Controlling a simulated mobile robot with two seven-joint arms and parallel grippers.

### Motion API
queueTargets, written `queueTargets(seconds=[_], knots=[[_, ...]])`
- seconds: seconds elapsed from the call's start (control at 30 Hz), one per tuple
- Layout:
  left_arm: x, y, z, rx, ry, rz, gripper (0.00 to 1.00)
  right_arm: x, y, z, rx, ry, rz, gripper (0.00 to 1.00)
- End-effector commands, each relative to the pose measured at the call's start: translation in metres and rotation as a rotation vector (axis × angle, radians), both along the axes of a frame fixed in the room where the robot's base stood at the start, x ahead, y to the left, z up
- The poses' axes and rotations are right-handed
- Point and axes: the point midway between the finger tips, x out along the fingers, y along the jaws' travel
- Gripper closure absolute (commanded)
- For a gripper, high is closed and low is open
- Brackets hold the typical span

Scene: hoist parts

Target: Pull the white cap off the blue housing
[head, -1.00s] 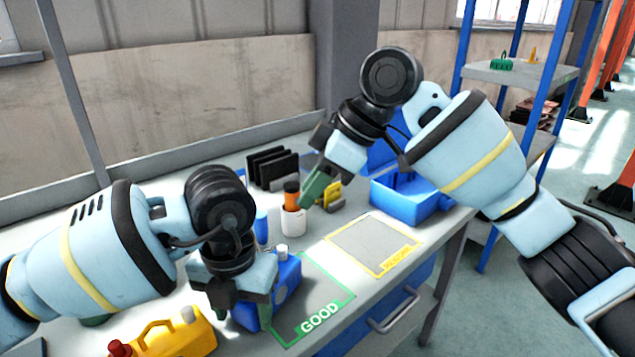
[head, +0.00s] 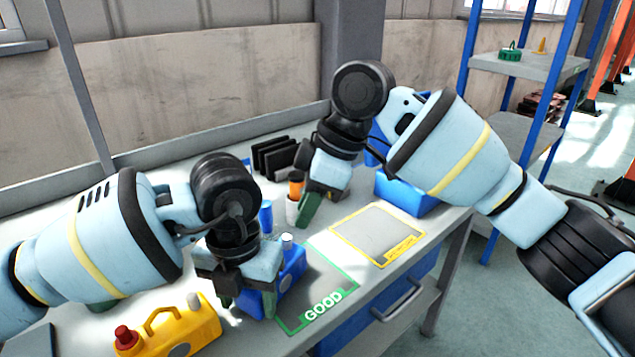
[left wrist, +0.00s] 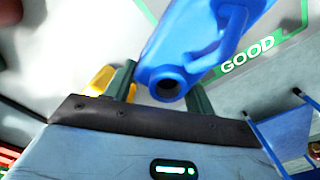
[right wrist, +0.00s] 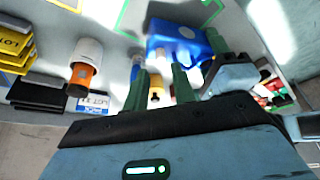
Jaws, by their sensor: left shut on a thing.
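The blue housing (head: 292,268) is a jug-like body near the left edge of the green GOOD outline, with the white cap (head: 287,241) on its top. My left gripper (head: 248,298) is shut on the housing; its dark round opening (left wrist: 168,86) shows between the fingers in the left wrist view. My right gripper (head: 309,209) is open and empty, above the table behind and right of the housing. In the right wrist view the housing (right wrist: 180,36) lies beyond the fingers, and a whitish part, probably the cap, is partly hidden by the right finger.
A blue bottle (head: 266,215) and a white cup (head: 292,212) with an orange-topped item stand behind the housing. Black racks (head: 275,158) and a blue bin (head: 412,193) are farther back. The yellow-outlined pad (head: 375,235) is clear.

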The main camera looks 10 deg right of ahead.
Motion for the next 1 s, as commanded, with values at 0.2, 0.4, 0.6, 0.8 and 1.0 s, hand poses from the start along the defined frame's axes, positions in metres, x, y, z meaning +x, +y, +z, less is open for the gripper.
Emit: queueTargets(seconds=[0.2,0.4,0.6,0.8,1.0], knots=[[0.0,0.0,0.001,-0.002,-0.002,0.0,1.0,0.002,0.013,-0.031,0.0,0.001,0.002,0.74],[0.0,0.0,0.001,-0.002,-0.002,0.0,1.0,0.004,0.02,-0.049,0.001,0.0,0.0,0.74],[0.0,0.0,0.001,-0.002,-0.002,0.0,1.0,0.005,0.023,-0.055,0.001,-0.001,0.0,0.74],[0.0,0.0,0.001,-0.002,-0.002,0.0,1.0,0.005,0.023,-0.056,0.001,-0.001,0.0,0.74],[0.0,0.0,0.001,-0.002,-0.002,0.0,1.0,0.005,0.023,-0.055,0.001,0.0,0.0,0.96]])
